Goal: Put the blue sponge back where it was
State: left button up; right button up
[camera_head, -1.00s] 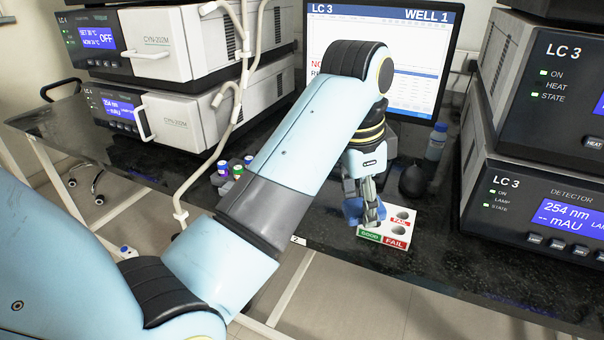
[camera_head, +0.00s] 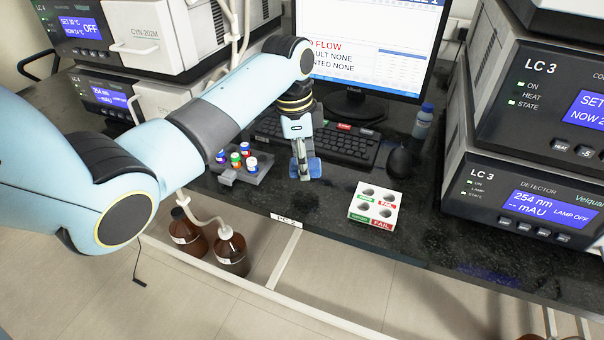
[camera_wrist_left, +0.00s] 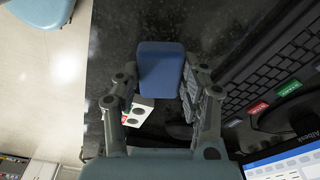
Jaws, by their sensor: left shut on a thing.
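The blue sponge (camera_head: 306,168) is between the fingers of my left gripper (camera_head: 303,172), which is shut on it. In the head view they are in front of the keyboard, between the vial rack and the white box with holes. The left wrist view also shows the sponge (camera_wrist_left: 160,68) gripped between the two fingers (camera_wrist_left: 160,88). The dark bench top (camera_head: 320,215) lies below; I cannot tell whether the sponge touches it. My right gripper is not in view.
A grey rack with several capped vials (camera_head: 241,166) stands left of the gripper. A white box with GOOD and FAIL labels (camera_head: 376,204) stands to the right. Behind are a keyboard (camera_head: 345,148), a mouse (camera_head: 401,163), a bottle (camera_head: 423,121) and a monitor (camera_head: 375,50). Bare bench lies in front.

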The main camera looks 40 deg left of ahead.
aim_at(302, 186)
pick_arm(q)
jog(key=shift+s+a+f, duration=0.1)
jog(key=shift+a+f, duration=0.05)
jog(key=shift+f, duration=0.15)
notch_tip(302, 186, down, 3)
jog(key=shift+r, duration=0.15)
jog(key=shift+f+b, duration=0.3)
jog(key=shift+f, duration=0.2)
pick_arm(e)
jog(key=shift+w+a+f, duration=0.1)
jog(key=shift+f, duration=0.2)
pick_arm(q)
jog(key=o, duration=1.1)
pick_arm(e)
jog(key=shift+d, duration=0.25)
